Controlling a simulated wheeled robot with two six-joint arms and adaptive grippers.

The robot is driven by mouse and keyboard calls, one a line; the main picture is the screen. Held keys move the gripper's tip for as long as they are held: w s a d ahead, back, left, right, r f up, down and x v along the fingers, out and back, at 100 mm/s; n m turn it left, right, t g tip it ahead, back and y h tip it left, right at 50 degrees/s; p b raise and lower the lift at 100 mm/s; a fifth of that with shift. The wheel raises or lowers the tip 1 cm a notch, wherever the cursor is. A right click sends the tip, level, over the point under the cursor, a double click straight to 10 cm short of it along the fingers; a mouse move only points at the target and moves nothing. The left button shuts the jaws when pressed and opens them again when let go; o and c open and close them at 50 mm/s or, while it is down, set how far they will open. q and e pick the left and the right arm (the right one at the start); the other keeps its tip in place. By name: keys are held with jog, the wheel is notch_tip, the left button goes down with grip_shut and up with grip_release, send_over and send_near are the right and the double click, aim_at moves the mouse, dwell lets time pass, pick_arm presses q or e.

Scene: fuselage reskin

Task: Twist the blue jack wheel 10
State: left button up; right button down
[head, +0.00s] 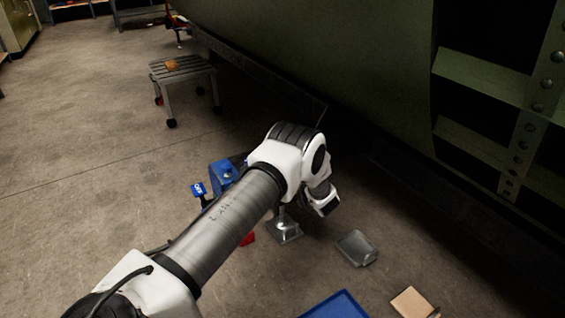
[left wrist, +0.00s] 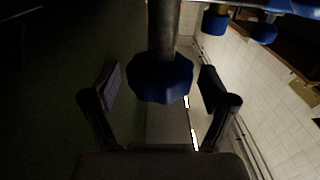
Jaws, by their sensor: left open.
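In the left wrist view the blue jack wheel (left wrist: 160,78), lobed at its rim, sits on a grey metal post (left wrist: 164,28). My left gripper (left wrist: 158,86) is open, with one finger on each side of the wheel and a visible gap to both. In the head view my left arm hides the wheel, and I cannot make out the fingers there. A square grey metal foot (head: 285,231) with a short post shows on the floor below my wrist. My right gripper is in neither view.
A blue body (head: 224,173) and a small blue tag (head: 198,189) stand behind my arm. A grey stool (head: 184,76), a grey tray (head: 356,248), a blue tray (head: 335,306) and a tan block (head: 411,302) are around.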

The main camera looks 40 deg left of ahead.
pick_arm(q)
jog(key=v, duration=1.1)
jog(key=shift+d, duration=0.4)
jog(key=shift+s, duration=0.1)
